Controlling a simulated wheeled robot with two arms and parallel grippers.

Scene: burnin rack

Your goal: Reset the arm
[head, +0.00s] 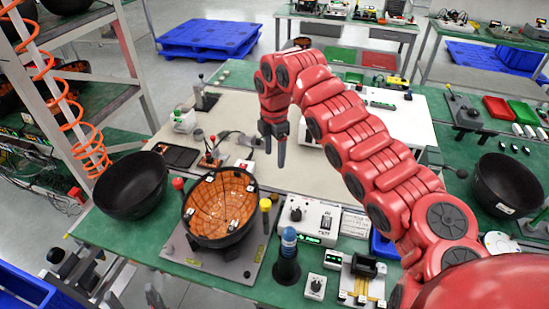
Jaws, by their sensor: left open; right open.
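My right arm is red and comes in from the lower right, reaching up across the workbench (330,185). My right gripper (274,145) hangs from its end, fingers pointing down and apart, with nothing between them. It is above the beige mat (310,172) at the middle of the bench. My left gripper cannot be made out in the head view.
A black bowl (130,186) and an orange-lined bowl (219,206) on a grey fixture stand at left. A white control box (309,218) and a dark cone-shaped stand (287,265) are in front. Another black bowl (507,183) stands right. A metal rack (127,45) borders the left.

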